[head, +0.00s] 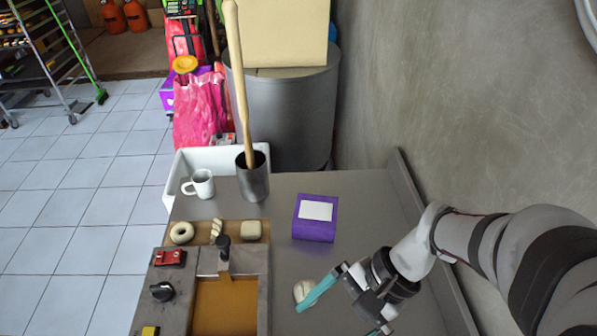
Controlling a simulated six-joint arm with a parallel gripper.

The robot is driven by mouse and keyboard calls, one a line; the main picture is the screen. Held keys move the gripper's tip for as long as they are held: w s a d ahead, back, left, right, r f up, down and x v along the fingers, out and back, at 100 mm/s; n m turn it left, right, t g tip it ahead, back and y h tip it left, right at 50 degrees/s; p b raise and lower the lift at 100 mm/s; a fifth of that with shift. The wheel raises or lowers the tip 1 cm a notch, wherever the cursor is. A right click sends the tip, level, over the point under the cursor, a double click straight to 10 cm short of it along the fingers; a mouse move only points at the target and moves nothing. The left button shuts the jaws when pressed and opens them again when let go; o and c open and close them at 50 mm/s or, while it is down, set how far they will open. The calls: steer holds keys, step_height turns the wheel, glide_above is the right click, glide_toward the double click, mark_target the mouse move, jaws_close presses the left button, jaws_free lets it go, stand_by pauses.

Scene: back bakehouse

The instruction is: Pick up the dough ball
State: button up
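A pale, rounded dough ball (301,289) lies on the grey worktop near the bottom centre of the head view. My gripper (336,321) is at the lower right, with its two teal fingers spread wide. The left finger passes just right of the dough ball and hides part of its edge; I cannot tell whether they touch. The ball is outside the gap between the fingers. The right finger is partly cut off by the bottom edge of the view. Nothing shows between the fingers.
A purple box (314,230) stands beyond my gripper. To the left are a board (236,241) with a ring, a twist and a square bun, and a brown-bottomed tray (225,308). Farther back are a white mug (200,184) and a metal pot (253,179) holding a long wooden stick.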

steer(key=w+d+f+m+t+y, duration=0.4)
steer(key=w+f+m, duration=0.2)
steer(key=f+m, duration=0.1)
steer(key=m+t, duration=0.4)
steer(key=m, duration=0.2)
glide_toward(306, 292)
steer(key=shift+y, duration=0.4)
steer(key=x, duration=0.3)
steer(key=f+x, duration=0.1)
steer(key=x, duration=0.2)
steer(key=d+x, duration=0.1)
steer(key=x, duration=0.2)
steer(key=shift+w+f, duration=0.35)
steer(key=shift+f, duration=0.15)
steer(key=c, duration=1.3)
